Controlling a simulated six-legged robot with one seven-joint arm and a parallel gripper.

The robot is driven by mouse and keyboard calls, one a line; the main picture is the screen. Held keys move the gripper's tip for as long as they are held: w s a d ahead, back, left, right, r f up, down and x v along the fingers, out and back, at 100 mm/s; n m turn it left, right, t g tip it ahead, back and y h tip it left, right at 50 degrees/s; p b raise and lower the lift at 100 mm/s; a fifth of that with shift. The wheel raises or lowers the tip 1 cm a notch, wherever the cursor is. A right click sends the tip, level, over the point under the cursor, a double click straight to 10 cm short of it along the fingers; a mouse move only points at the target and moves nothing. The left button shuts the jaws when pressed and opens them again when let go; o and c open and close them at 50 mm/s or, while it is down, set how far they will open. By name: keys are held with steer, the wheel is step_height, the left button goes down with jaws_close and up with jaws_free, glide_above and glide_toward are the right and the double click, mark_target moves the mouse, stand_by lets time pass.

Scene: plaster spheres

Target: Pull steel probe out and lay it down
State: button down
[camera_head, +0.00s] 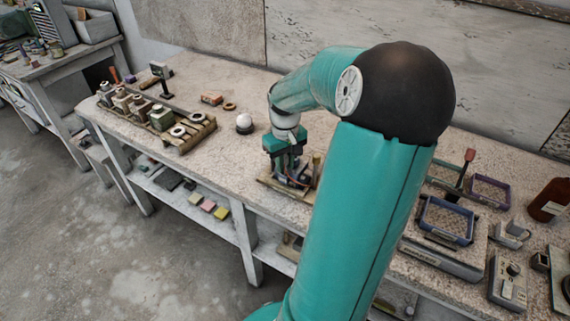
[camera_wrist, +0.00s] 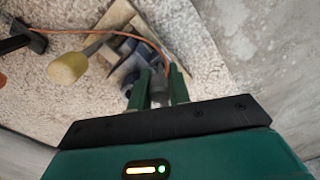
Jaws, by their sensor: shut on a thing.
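My gripper (camera_head: 288,170) points down over a wooden stand (camera_head: 272,182) near the front edge of the stone bench. In the wrist view its two green fingers (camera_wrist: 161,88) are closed around a small grey metal piece, which I take for the steel probe (camera_wrist: 160,94). Most of the probe is hidden by the fingers, so I cannot tell how far it sits in the stand. A copper-coloured cable (camera_wrist: 150,43) curves to the fingers. Beside them, a rod with a yellow end (camera_wrist: 68,67) rises from the stand.
A white sphere on a dark base (camera_head: 244,123) stands left of the gripper. Further left is a long wooden rack (camera_head: 190,140) with several pots. Purple-framed trays (camera_head: 447,221), a brown bottle (camera_head: 549,200) and instruments stand to the right.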

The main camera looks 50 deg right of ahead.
steer(key=shift+r, duration=2.35)
steer(key=shift+w+a, duration=0.1)
